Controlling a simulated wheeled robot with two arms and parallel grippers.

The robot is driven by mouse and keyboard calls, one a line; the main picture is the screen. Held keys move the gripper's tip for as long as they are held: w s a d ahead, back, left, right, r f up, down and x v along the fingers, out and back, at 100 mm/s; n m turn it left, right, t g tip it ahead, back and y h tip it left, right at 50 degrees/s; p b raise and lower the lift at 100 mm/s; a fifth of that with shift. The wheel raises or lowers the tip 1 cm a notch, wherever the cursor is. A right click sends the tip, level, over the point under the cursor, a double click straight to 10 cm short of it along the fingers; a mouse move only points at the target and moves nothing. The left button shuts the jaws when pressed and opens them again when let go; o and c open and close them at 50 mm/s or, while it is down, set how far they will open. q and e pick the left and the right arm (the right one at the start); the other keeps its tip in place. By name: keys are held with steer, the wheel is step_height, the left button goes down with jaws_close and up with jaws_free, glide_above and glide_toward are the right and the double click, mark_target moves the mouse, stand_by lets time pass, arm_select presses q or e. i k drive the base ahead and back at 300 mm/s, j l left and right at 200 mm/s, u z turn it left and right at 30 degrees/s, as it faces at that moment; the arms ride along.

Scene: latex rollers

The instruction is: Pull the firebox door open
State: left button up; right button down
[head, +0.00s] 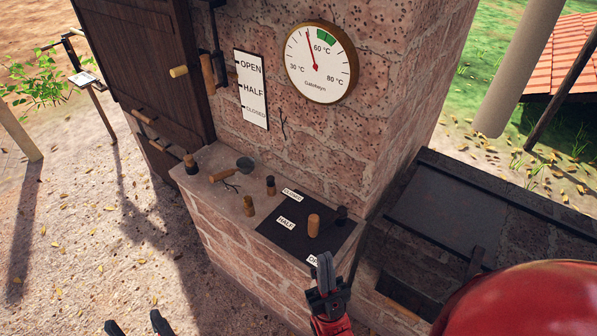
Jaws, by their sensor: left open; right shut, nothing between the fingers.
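The low brick structure at the right has a dark metal panel (445,215) on top and a dark bar (475,263) at its front edge. I cannot tell whether this panel is the firebox door; no other clear firebox door shows. My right gripper (323,262) is shut and empty, in front of the brick ledge near the black plate's lower label. Whether it touches the ledge cannot be told. My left gripper (137,326) is open and empty at the bottom edge, over the ground, with only its fingertips showing.
The brick ledge (215,165) carries several small wooden pieces and a black plate (330,232) with a wooden knob (313,225). A round gauge (320,75) and an OPEN/HALF/CLOSED sign (251,78) are on the wall. A tall wooden door (140,60) is at left. A red rounded part hides the lower right.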

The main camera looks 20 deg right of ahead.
mark_target(460, 214)
steer(key=z, duration=2.1)
steer(key=l+z, duration=0.35)
